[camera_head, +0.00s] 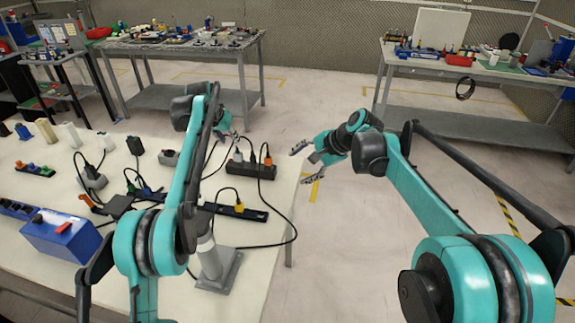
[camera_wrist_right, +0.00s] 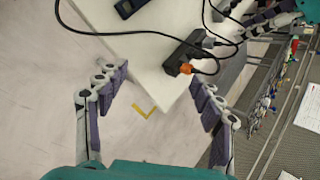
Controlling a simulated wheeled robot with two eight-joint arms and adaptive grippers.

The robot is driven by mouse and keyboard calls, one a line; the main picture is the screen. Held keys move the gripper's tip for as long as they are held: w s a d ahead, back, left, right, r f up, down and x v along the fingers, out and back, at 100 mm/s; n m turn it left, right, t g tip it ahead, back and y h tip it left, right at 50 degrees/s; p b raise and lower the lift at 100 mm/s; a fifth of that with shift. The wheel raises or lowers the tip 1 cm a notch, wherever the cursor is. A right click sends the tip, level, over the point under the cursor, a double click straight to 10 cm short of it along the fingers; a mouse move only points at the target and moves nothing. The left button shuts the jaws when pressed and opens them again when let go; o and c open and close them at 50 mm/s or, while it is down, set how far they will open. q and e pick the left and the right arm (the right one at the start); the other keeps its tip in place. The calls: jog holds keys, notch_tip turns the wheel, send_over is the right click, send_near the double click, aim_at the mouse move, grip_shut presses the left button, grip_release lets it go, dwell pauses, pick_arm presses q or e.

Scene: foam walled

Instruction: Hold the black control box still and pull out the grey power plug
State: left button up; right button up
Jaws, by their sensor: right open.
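The black control box (camera_head: 252,170) lies near the right edge of the white table, with several plugs and cables on its top. A grey plug (camera_head: 238,155) stands at its left part, with an orange plug beside it.
A blue box (camera_head: 62,236) and other plugs fill the table's left. The floor right of the table (camera_head: 288,190) is clear.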

jog(key=w+a+f+m+y, duration=0.1)
jog(key=w+f+m+y, duration=0.15)
jog(key=w, duration=0.35)
jog(key=w+a+f+m+y, duration=0.1)
jog(key=w+f+m, duration=0.15)
jog(key=w, duration=0.45)
jog(key=m+g+y, duration=0.1)
jog(key=m+y, duration=0.2)
jog(key=m, duration=0.1)
send_near(273, 167)
jog(key=a, duration=0.3)
jog(key=shift+w+a+f+h, duration=0.15)
jog(key=shift+w+h, duration=0.1)
jog(key=shift+w, duration=0.15)
jog(key=shift+w+f, duration=0.15)
jog(key=shift+f, duration=0.45)
jog(key=shift+x, duration=3.95)
jog(key=shift+a+r, duration=0.1)
jog(key=shift+r, duration=0.05)
jog(key=c, duration=1.4)
